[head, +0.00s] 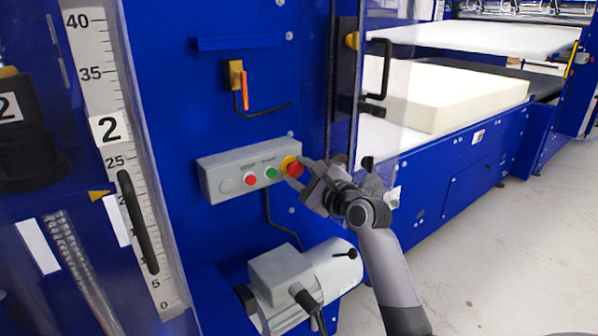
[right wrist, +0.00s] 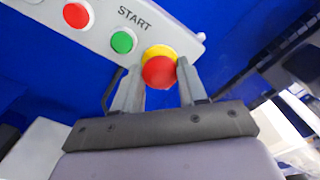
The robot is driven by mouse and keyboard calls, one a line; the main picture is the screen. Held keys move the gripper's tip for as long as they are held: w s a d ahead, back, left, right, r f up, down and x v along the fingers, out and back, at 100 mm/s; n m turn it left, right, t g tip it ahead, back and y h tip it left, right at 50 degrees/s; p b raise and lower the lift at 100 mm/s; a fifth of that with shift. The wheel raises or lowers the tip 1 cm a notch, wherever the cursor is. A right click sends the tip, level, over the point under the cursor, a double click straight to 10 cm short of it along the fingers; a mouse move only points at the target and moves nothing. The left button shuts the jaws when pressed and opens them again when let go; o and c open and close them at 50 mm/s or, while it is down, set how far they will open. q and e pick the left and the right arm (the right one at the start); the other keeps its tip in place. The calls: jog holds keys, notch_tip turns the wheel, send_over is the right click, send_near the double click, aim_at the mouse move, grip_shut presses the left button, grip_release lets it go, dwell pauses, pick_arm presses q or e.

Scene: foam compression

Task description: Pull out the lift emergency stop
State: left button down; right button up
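The lift emergency stop (head: 294,168) is a red mushroom button on a yellow base at the right end of a grey control box (head: 216,176). In the right wrist view the red button (right wrist: 159,72) sits between the fingertips of my right gripper (right wrist: 158,85). The fingers stand apart on either side of it, with a visible gap on the right; whether the left finger touches is unclear. In the head view my right gripper (head: 306,175) reaches the button from the right. My left gripper does not show.
The same box carries a red button (head: 250,179) and a green start button (head: 271,172). A grey motor (head: 305,277) is below. An orange-handled switch (head: 241,86) is above. A clear door with a black handle (head: 379,70) stands right of the box. Open floor (head: 500,250) lies at right.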

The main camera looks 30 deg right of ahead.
jog(key=shift+c, duration=0.6)
jog(key=shift+s, duration=0.15)
jog(key=o, duration=0.7)
jog(key=shift+s+p, duration=0.15)
jog(key=shift+p, duration=0.15)
jog(key=o, duration=1.1)
